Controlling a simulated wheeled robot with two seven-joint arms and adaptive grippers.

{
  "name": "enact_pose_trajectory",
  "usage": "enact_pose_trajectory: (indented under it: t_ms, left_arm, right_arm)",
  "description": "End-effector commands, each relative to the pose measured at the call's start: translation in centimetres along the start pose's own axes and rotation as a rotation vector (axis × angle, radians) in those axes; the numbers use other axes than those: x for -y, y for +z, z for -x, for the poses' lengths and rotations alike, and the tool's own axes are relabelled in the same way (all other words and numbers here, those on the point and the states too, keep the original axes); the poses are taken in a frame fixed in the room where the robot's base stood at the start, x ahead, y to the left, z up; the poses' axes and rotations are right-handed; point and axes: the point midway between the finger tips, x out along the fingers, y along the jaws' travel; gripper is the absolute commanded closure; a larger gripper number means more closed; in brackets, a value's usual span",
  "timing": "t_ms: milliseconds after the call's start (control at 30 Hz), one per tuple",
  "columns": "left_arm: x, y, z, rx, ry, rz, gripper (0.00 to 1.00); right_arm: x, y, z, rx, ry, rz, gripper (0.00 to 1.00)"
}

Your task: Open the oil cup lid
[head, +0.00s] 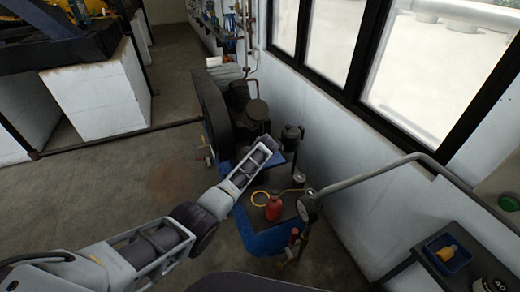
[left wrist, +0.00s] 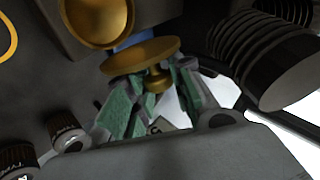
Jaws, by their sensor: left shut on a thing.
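The oil cup (left wrist: 97,18) is a round brass bowl at the top of the left wrist view, with its hollow inside showing. Its brass lid (left wrist: 140,55) is a disc seen nearly edge-on beside the cup, tilted away from the mouth, with a small knob below it. My left gripper (left wrist: 156,90) has its green-padded fingers around the knob and is shut on it. In the head view my left arm reaches to the dark machine (head: 240,105); the fingers and the cup cannot be made out there. My right gripper is not in view.
A red bottle (head: 273,208) and a yellow ring (head: 260,198) are on the machine's near end. A grey pipe (head: 375,175) with a gauge (head: 306,207) stands to the right. A blue tray (head: 447,254) is at lower right. A dark ribbed part (left wrist: 255,50) is close to the fingers.

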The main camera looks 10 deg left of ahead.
Motion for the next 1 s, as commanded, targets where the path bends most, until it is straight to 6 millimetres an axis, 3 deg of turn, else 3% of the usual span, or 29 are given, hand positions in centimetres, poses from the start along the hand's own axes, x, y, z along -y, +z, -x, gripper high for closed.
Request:
enact_pose_trajectory:
  t_ms: [433,967,1000]
  left_arm:
    - [-0.25,-0.19,-0.32,0.115,-0.002,-0.116,1.0]
    - [-0.33,-0.21,-0.32,0.128,0.0,-0.13,1.0]
    - [-0.33,-0.21,-0.32,0.128,0.0,-0.13,0.75]
  right_arm:
    - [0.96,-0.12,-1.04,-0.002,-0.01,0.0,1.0]
    - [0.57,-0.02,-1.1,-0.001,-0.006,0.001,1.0]
    - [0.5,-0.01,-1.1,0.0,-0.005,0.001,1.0]
